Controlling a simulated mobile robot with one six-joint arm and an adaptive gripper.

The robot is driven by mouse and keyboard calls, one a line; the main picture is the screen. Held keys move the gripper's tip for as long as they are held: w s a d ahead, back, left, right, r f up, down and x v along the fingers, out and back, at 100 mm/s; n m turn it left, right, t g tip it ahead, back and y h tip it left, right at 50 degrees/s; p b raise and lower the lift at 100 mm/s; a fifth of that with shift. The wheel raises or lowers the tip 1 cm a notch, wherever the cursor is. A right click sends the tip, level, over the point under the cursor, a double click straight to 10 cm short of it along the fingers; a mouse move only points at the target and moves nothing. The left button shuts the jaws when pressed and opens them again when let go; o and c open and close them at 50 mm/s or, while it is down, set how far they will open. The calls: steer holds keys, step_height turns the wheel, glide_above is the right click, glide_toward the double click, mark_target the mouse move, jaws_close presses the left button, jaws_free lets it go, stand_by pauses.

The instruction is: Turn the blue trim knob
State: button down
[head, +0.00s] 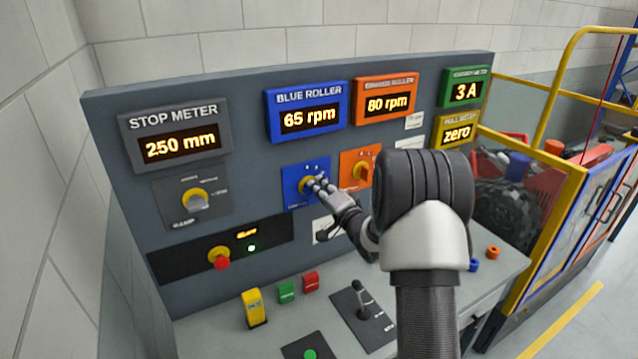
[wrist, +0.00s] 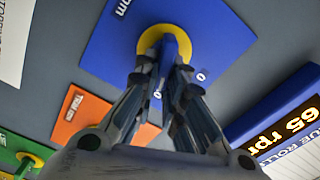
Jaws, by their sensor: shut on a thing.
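The blue trim knob stands on a blue plate (head: 293,175) with a yellow ring (head: 304,185) on the upright panel. In the wrist view the blue knob (wrist: 177,42) sits inside its yellow ring, on the blue plate (wrist: 110,62). My gripper (head: 318,184) reaches the knob from the right and front, and its fingers hide part of it. In the wrist view my gripper (wrist: 167,62) has its two fingertips closed on the knob from both sides. The blue roller display (head: 308,118) above reads 65 rpm.
An orange plate with an orange knob (head: 364,172) is close to the right. A grey knob (head: 196,201) and a red button (head: 222,264) are to the left. A joystick (head: 363,311) and a yellow block (head: 254,309) stand on the desk below.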

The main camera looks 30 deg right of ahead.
steer(key=shift+d+f+m+p, duration=0.1)
steer(key=shift+f+m+p, duration=0.2)
steer(key=shift+m, duration=0.75)
steer(key=shift+f+m+p, duration=0.1)
steer(key=shift+m+p, duration=0.25)
steer(key=shift+m, duration=0.7)
steer(key=c, duration=1.7)
jaws_free()
steer(key=shift+s, duration=0.1)
steer(key=s, duration=1.1)
steer(key=shift+s+d, duration=0.2)
steer(key=shift+s, duration=0.2)
